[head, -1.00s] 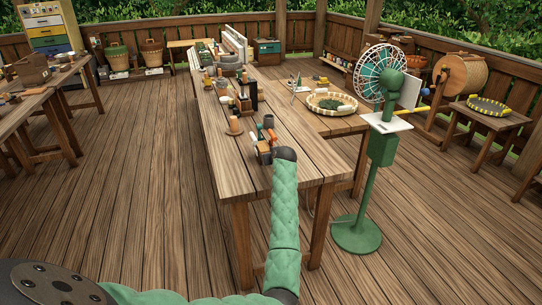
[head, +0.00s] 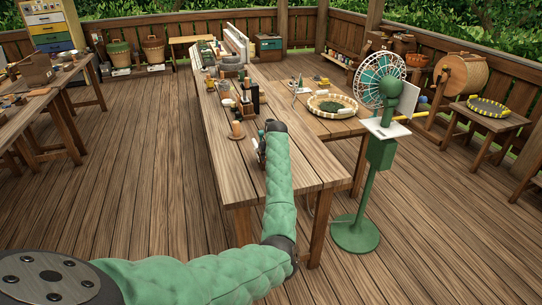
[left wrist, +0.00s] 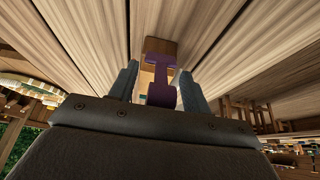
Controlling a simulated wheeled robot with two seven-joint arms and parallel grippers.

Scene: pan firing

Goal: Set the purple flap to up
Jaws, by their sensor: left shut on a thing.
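The purple flap (left wrist: 161,94) shows in the left wrist view, between the two grey-blue fingers of my left gripper (left wrist: 158,86). A small brown block (left wrist: 160,46) sits just beyond it, against the pale planks. In the head view my left gripper (head: 261,150) is low over the near part of the long wooden table (head: 230,178), and the arm and wrist hide the flap there. The left gripper is shut on the flap. Whether the flap stands up or down I cannot tell from this angle. My right gripper is in neither view.
A terracotta-coloured cylinder on a round base (head: 236,130) stands just left of my left gripper. Cups and a black holder (head: 253,97) stand farther back. A green fan stand (head: 381,150) and a round basket (head: 331,106) are to the right. The table's near end is clear.

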